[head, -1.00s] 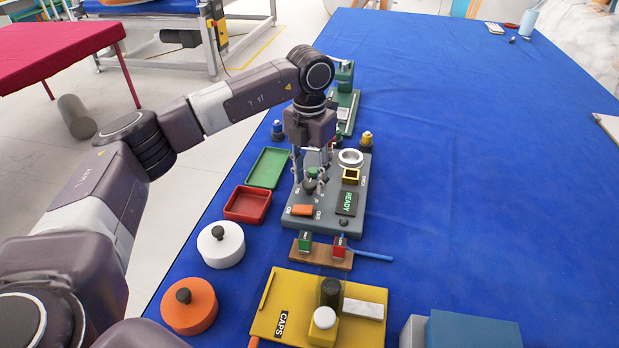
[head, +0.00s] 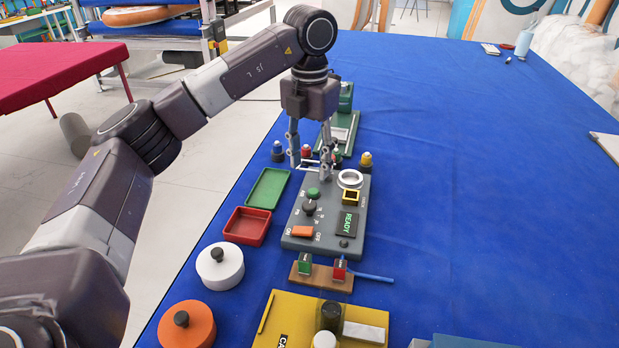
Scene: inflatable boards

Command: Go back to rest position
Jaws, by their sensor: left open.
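My left gripper (head: 308,170) hangs fingers down over the far left part of a grey control panel (head: 325,222). Its two fingers are apart and nothing shows between them. My right gripper is not in view.
Left of the panel lie a green tray (head: 268,187), a red tray (head: 247,226), a white lidded pot (head: 220,266) and an orange one (head: 187,325). Small bottles, one yellow-topped (head: 366,160), stand behind. A yellow board (head: 279,318) is in front.

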